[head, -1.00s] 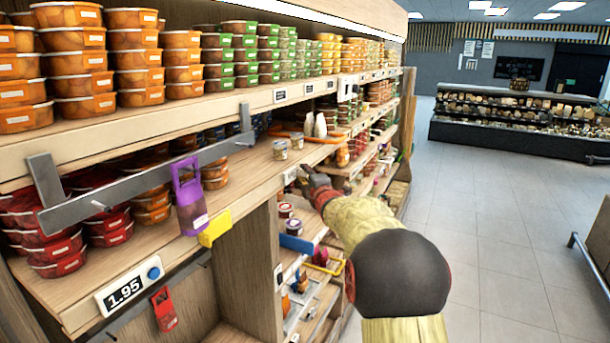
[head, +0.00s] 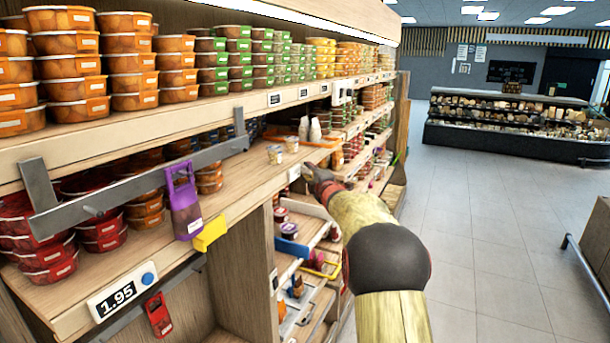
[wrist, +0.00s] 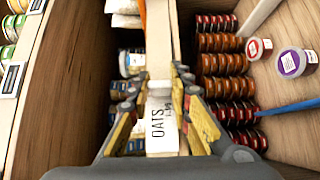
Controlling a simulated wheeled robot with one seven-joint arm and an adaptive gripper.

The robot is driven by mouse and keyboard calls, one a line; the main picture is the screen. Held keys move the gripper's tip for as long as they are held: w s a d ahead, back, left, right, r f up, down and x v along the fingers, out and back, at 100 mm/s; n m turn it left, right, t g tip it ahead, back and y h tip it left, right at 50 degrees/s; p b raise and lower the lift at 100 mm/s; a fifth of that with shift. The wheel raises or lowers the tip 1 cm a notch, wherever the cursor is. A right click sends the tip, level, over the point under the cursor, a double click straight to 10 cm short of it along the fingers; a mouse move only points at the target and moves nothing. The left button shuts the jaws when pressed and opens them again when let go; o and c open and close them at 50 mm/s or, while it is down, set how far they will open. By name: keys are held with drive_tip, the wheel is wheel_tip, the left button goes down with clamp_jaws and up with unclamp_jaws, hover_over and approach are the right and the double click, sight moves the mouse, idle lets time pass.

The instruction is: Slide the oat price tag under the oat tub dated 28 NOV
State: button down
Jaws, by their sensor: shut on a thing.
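My gripper (wrist: 160,92) is shut on the white oat price tag (wrist: 163,128), which reads OATS in the wrist view. In the head view my gripper (head: 310,175) is at the front edge of the middle shelf, with the pale tag (head: 294,173) at its tip. Two small pale tubs (head: 275,154) (head: 291,144) stand on that shelf, behind and left of the tag. In the wrist view a white-lidded tub (wrist: 131,63) shows left of the fingers. Its date is too small to read, so I cannot tell which tub is dated 28 NOV.
White cone-shaped items (head: 309,129) stand farther back on the shelf. A purple tag-like holder (head: 184,204) and a yellow tag (head: 211,231) hang at the front edge. A grey bar (head: 140,180) crosses nearer. Jars and a blue object (head: 293,248) sit below. The aisle floor (head: 490,210) is clear.

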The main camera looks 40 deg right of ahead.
drive_tip(key=c, duration=1.6)
unclamp_jaws()
drive_tip(key=shift+s, duration=0.1)
drive_tip(key=v, duration=1.1)
drive_tip(key=shift+s+a, duration=0.1)
drive_tip(key=shift+s, duration=0.3)
drive_tip(key=shift+f, duration=0.1)
